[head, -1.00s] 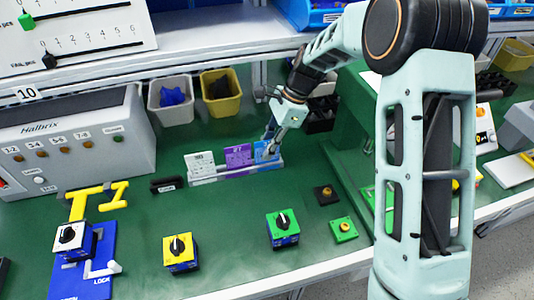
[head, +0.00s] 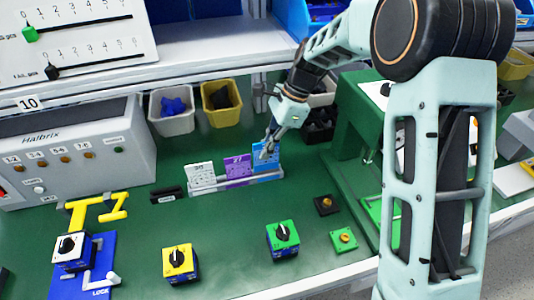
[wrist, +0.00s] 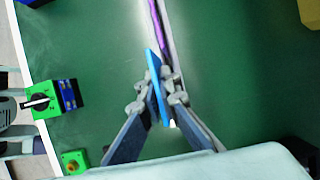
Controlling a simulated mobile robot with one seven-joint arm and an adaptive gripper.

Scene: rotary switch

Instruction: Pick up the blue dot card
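The blue card (head: 264,151) is at the right end of a grey card rack (head: 222,184), at the back of the green bench. Its face is partly covered by my gripper (head: 267,152), and its printed marks are too small to read. In the wrist view the card (wrist: 154,75) shows nearly edge-on between the two fingers of my gripper (wrist: 158,98), which press close on both sides. In the head view the card stands slightly higher than its neighbours, a purple card (head: 238,168) and a white card (head: 201,175).
Grey (head: 172,112) and yellow (head: 221,104) bins stand behind the rack. A green stand (head: 350,130) is close to the right of my gripper. White, yellow (head: 180,262) and green (head: 283,239) switch boxes line the front.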

